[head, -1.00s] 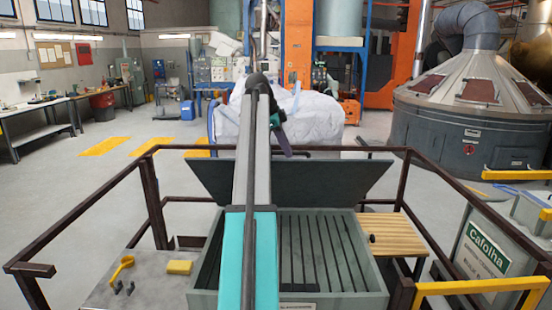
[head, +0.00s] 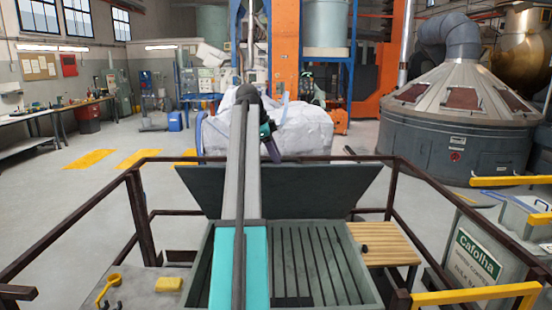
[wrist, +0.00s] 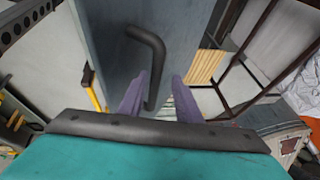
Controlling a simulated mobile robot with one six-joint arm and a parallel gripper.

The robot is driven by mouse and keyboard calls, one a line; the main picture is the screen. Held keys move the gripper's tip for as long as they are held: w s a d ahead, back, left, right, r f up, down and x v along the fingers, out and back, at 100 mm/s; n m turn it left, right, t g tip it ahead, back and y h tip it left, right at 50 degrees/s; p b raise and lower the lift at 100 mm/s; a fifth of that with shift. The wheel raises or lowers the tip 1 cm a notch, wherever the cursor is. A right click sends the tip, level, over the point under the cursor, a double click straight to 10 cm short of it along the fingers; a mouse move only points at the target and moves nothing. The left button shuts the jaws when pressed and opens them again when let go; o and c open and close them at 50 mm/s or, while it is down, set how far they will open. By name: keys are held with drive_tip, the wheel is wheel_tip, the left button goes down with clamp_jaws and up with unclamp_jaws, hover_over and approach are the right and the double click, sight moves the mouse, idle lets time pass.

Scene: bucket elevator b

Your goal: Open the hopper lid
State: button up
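The hopper lid (head: 310,190) is a dark grey-green panel. It stands raised and leaning back behind the open hopper (head: 204,268), whose slatted grate (head: 310,260) is exposed. My gripper (head: 270,148) is above the lid's top edge in the head view, partly hidden by my arm. In the wrist view, the purple fingers of my gripper (wrist: 158,82) are spread apart. The lid's dark bent handle (wrist: 149,45) reaches down between them, with visible gaps on the sides. The lid's face also shows in the wrist view (wrist: 110,30).
A dark railing (head: 85,222) surrounds the hopper. A wooden slatted panel (head: 385,243) adjoins its right side. A yellow sponge (head: 168,284) and a yellow scoop (head: 108,288) lie at the left. White sacks (head: 300,130) stand behind the lid. Yellow bars (head: 470,295) are at the right.

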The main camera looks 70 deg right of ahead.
drive_tip(key=shift+s+a+r, duration=0.1)
drive_tip(key=shift+a+r, duration=0.05)
drive_tip(key=shift+a, duration=0.05)
drive_tip(key=shift+d, duration=0.25)
drive_tip(key=shift+b+v, duration=1.05)
drive_tip(key=shift+v, duration=1.5)
drive_tip(key=p+v, duration=0.5)
drive_tip(key=v, duration=0.3)
drive_tip(key=shift+a+r, duration=0.3)
drive_tip(key=shift+a, duration=0.05)
drive_tip(key=shift+c, duration=0.4)
